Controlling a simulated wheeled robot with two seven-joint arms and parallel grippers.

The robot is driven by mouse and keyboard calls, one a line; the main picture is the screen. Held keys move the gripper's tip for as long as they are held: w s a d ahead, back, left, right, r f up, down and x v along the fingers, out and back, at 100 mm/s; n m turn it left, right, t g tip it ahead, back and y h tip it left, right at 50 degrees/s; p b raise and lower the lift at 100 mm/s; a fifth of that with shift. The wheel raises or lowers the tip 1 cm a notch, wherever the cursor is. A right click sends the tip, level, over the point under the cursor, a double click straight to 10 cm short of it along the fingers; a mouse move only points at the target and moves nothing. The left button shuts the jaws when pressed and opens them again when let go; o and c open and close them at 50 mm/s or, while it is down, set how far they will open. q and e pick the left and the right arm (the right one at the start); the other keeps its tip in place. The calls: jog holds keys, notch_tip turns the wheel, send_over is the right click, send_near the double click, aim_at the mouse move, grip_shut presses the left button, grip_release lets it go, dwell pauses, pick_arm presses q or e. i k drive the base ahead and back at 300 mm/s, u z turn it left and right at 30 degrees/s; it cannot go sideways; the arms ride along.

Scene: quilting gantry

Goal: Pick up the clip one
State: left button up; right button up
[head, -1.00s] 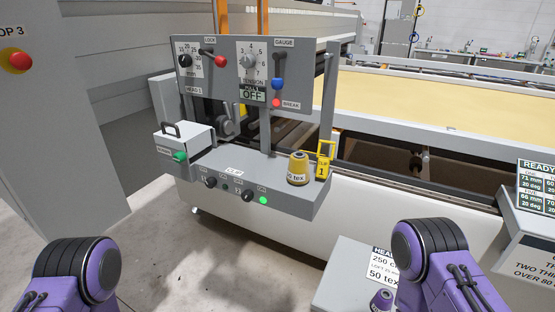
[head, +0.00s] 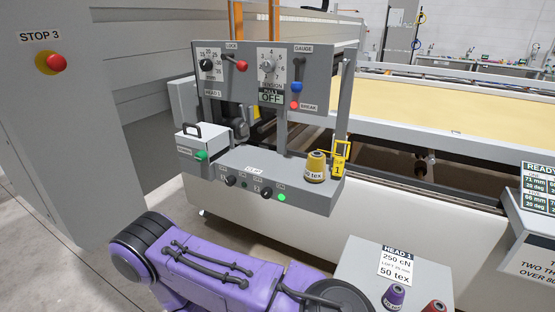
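Clip one (head: 340,160), a yellow clip marked with a 1, stands upright at the right end of the grey machine shelf (head: 225,185). A yellow cone of thread (head: 316,168) labelled tex stands just left of it and partly overlaps its lower edge in the head view. My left arm reaches in across the bottom of the view, below and in front of the shelf. Its gripper is outside the picture. My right gripper is also not in view.
A control panel (head: 285,120) with knobs and levers rises behind the shelf. A white box with a handle (head: 200,150) sits at its left. A grey stand (head: 360,270) with purple (head: 393,297) and red (head: 434,306) cones is at the lower right. A STOP 3 button (head: 56,62) is on the left wall.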

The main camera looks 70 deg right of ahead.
aim_at(339, 161)
jog(key=u, duration=0.1)
jog(key=k, duration=1.55)
jog(key=z, duration=1.45)
jog(key=i, duration=0.5)
